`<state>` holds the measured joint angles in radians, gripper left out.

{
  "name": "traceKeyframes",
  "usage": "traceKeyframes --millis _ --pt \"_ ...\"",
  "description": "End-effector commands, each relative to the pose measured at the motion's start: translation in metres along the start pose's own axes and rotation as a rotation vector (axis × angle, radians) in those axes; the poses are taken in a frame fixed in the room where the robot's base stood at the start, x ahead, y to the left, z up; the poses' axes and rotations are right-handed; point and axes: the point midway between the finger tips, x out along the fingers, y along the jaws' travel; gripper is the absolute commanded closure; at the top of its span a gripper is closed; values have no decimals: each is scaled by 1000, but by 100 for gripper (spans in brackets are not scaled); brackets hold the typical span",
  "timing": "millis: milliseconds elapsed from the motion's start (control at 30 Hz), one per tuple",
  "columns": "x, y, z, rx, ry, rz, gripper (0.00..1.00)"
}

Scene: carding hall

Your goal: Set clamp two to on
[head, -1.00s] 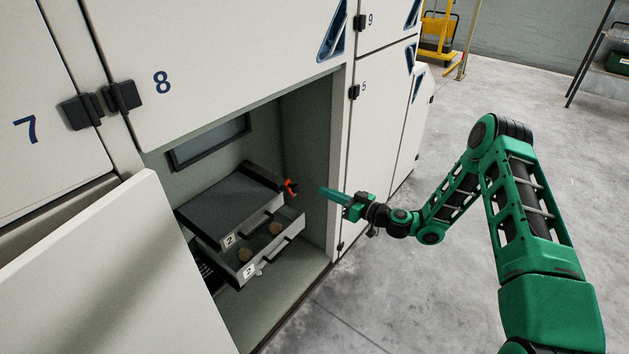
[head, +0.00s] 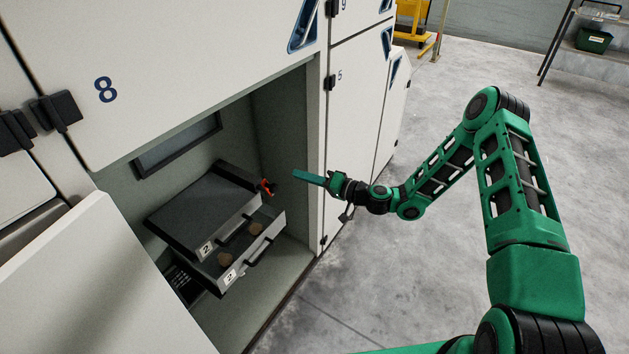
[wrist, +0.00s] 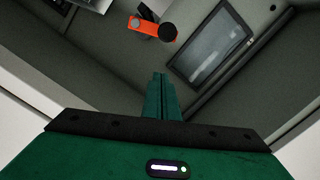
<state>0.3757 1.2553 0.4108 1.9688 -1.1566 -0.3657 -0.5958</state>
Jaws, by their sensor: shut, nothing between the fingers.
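Inside the open compartment, an orange clamp lever (head: 267,187) sits at the right rear corner of a dark box labelled 2 (head: 205,208). In the wrist view the orange lever (wrist: 150,28) has a dark round knob and lies ahead of my fingertips. My gripper (head: 297,174) is shut and empty, at the right side of the opening, to the right of the lever and apart from it. In the wrist view its shut green fingers (wrist: 160,78) point toward the lever. Which setting the lever is in I cannot tell.
Below the box, an open drawer (head: 246,263), also labelled 2, holds brown round pieces. An opened pale door panel (head: 105,285) stands at lower left. The compartment's right frame edge (head: 315,160) is close to my gripper.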

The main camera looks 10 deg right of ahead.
Motion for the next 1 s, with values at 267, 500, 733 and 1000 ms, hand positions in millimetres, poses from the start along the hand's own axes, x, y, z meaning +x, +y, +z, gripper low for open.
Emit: traceKeyframes --millis 267,500,733,1000 --pt "34 -1 21 3 -3 0 100" --pt "38 -1 39 0 -2 0 100" --pt "38 -1 40 -1 -2 -1 100" --pt "40 -3 43 -8 -5 -2 100"
